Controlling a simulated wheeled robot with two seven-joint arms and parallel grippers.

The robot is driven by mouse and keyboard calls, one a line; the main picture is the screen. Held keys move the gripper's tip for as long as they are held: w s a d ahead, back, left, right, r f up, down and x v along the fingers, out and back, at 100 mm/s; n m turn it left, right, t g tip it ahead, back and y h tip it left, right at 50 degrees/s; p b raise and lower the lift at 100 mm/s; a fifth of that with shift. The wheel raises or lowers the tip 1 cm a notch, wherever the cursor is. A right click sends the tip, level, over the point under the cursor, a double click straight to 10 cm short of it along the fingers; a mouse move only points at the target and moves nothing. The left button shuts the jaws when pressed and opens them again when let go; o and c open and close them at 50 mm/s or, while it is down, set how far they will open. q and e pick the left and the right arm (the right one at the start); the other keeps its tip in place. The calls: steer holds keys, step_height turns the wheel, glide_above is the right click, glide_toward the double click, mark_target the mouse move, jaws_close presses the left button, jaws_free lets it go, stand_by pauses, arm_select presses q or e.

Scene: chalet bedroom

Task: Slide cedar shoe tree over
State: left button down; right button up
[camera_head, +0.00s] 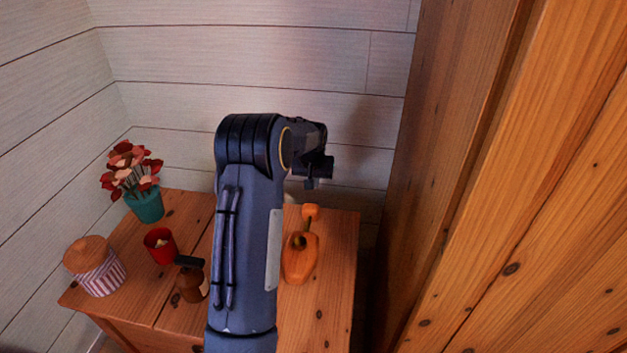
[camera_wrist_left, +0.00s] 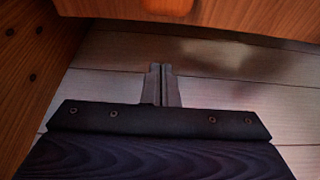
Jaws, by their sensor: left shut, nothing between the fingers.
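The cedar shoe tree (camera_head: 300,256) is an orange-brown wooden piece with a rounded knob at its far end. It lies on the right part of the wooden dresser top (camera_head: 338,270), just right of my left forearm. My left gripper (camera_head: 311,184) is above the back of the dresser, beyond the shoe tree's knob and apart from it. In the left wrist view its two fingers (camera_wrist_left: 161,84) are together with nothing between them. My right gripper is not in view.
Left of my arm stand a teal pot of red flowers (camera_head: 146,204), a red cup (camera_head: 160,246), a brown bottle (camera_head: 191,284) and a striped jar with a wooden lid (camera_head: 96,268). A tall wooden wardrobe (camera_head: 500,200) rises on the right. A plank wall is behind.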

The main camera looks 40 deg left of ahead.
arm_select(q)
steer(key=f, duration=0.1)
steer(key=f+b, duration=0.1)
steer(key=s+f+b, duration=0.1)
steer(key=shift+s+d+f, duration=0.1)
steer(key=shift+d+f, duration=0.1)
steer(key=shift+d, duration=0.15)
steer(key=shift+s+d, duration=0.35)
steer(key=shift+s, duration=0.3)
